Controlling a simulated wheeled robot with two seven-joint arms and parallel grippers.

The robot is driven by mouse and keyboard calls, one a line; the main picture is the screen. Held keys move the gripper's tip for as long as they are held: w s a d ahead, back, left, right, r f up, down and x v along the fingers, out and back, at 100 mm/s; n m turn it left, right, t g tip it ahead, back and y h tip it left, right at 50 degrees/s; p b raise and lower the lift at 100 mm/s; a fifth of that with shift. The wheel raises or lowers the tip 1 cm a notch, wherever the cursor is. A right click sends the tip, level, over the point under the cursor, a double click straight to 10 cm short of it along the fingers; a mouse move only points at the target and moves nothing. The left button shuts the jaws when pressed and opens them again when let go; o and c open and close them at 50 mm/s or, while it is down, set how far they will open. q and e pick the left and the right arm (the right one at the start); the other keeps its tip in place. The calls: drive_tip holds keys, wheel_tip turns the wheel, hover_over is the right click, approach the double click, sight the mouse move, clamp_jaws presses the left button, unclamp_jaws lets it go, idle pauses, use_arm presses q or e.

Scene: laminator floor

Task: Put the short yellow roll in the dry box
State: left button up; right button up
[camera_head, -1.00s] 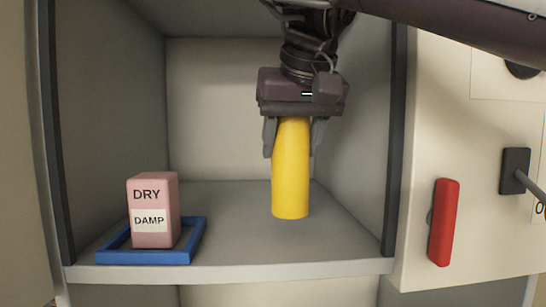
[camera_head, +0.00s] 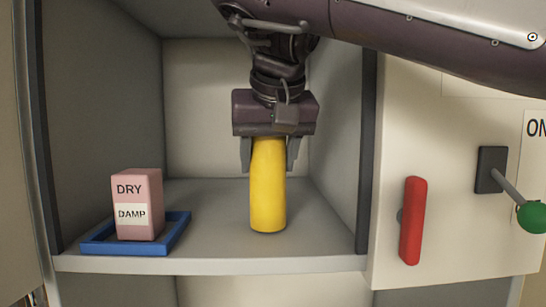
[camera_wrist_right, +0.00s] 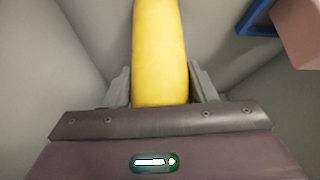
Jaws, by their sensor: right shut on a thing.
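The yellow roll (camera_head: 268,190) stands upright inside the box (camera_head: 210,263), over its floor. My right gripper (camera_head: 269,160) points down from above, its two fingers on either side of the roll's upper part, shut on it. The roll's lower end is at or just above the box floor; I cannot tell if it touches. In the right wrist view the roll (camera_wrist_right: 160,55) runs up from between the fingers (camera_wrist_right: 160,88). My left gripper is not in view.
At the box's left, a pink block (camera_head: 140,205) labelled DRY and DAMP stands in a blue tray (camera_head: 175,240). Right of the opening are a red handle (camera_head: 412,222) and a lever with a green knob (camera_head: 532,216). Floor between tray and roll is clear.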

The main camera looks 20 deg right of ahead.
drive_tip(key=shift+w+d, duration=0.15)
drive_tip(key=shift+d, duration=0.1)
drive_tip(key=shift+w+a+f, duration=0.1)
drive_tip(key=shift+w+f, duration=0.05)
drive_tip(key=shift+w, duration=0.1)
drive_tip(key=o, duration=1.1)
drive_tip(key=shift+w+a, duration=0.15)
drive_tip(key=shift+a, duration=0.25)
drive_tip(key=shift+o, duration=0.4)
drive_tip(key=shift+s+d, duration=0.25)
drive_tip(key=shift+s, duration=0.05)
drive_tip(key=shift+w, duration=0.1)
drive_tip(key=shift+a, duration=0.15)
